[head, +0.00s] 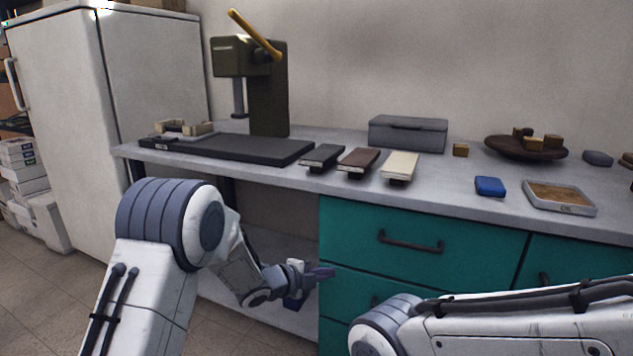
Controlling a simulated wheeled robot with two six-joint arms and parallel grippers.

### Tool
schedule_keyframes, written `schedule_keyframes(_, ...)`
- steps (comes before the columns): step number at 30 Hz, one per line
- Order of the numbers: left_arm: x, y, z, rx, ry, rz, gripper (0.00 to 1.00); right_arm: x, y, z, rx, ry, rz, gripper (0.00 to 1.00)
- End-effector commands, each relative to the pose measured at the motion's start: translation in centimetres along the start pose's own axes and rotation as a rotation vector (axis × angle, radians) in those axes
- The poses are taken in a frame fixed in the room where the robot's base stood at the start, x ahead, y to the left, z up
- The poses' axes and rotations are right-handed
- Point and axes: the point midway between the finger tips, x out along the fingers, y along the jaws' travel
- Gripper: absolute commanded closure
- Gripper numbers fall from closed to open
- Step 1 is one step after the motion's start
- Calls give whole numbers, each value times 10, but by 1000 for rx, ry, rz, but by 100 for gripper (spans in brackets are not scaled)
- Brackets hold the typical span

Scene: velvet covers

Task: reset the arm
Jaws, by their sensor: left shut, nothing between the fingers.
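My left arm comes in at the lower left, bent at its elbow. My left gripper (322,272) hangs below the counter top, in front of the open space beside the teal drawers. Its fingers are shut with nothing seen between them. My right arm crosses the lower right corner of the head view, but its gripper is out of the picture.
The grey counter (440,196) holds a press (266,85), a black mat (228,148), three small covers (358,160), a grey box (408,134), a blue block (490,186), a tray (559,197) and a brown dish (525,152). Teal drawers (455,250) stand below.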

Motion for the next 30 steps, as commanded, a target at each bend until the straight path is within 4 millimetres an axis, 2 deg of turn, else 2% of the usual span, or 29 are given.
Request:
schedule_keyframes(1, -11, -11, -15, -76, -73, 39, 100, -2, 0, 0, 0, 0, 0, 0)
schedule_keyframes(3, -30, -12, -28, -216, -191, 100, 100, -4, 0, 0, 0, 0, 0, 0)
schedule_keyframes(5, -52, -8, -41, -345, -289, 150, 100, -5, 0, 0, 0, 0, 0, 0)
schedule_keyframes(7, -83, 2, -61, -502, -399, 209, 100, -7, 0, 0, 0, 0, 0, 0)
schedule_keyframes(12, -175, 50, -118, -878, -644, 370, 100, -10, -1, -1, 0, 0, 0, 0)
schedule_keyframes(15, -221, 79, -148, -1043, -751, 458, 100, -12, -1, -1, 0, 0, 0, 0)
schedule_keyframes(24, -332, 143, -218, -1340, -987, 702, 100, -15, -1, -1, 0, 0, 0, 0)
schedule_keyframes(27, -345, 114, -226, -1345, -998, 704, 100, -48, -3, -2, 0, 0, 0, 0)
schedule_keyframes(30, -354, 93, -231, -1344, -997, 703, 100, -71, -5, -4, 0, 1, 0, 0)
